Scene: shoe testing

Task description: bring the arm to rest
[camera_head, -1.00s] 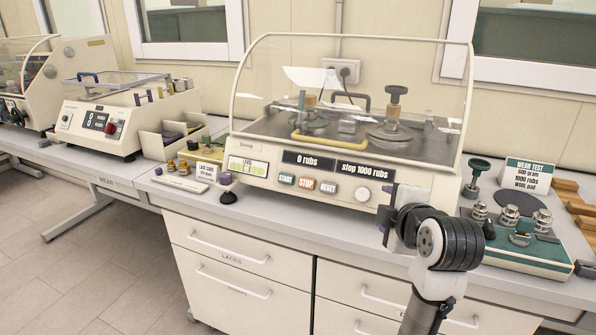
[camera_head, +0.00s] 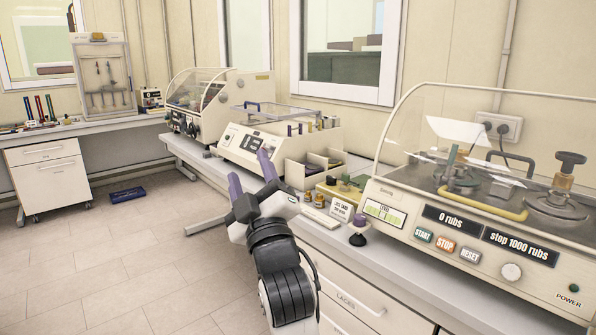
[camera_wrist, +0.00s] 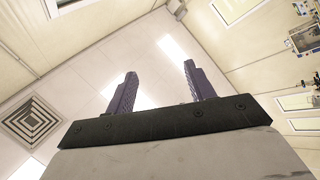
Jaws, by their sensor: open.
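My gripper (camera_head: 250,178) is raised at the middle of the head view, with its two purple fingers apart and nothing between them. It appears in front of the bench's left part, and I cannot tell its exact distance from the bench. In the wrist view, my gripper (camera_wrist: 158,88) also shows open and empty, with its fingers against the ceiling and walls. My dark arm runs down from it to the bottom of the head view.
A wear tester (camera_head: 470,245) with a clear hood stands on the bench at right. A second machine (camera_head: 265,150) and a hooded one (camera_head: 205,100) stand farther left. A purple-topped stamp (camera_head: 358,230) is near the bench's front edge.

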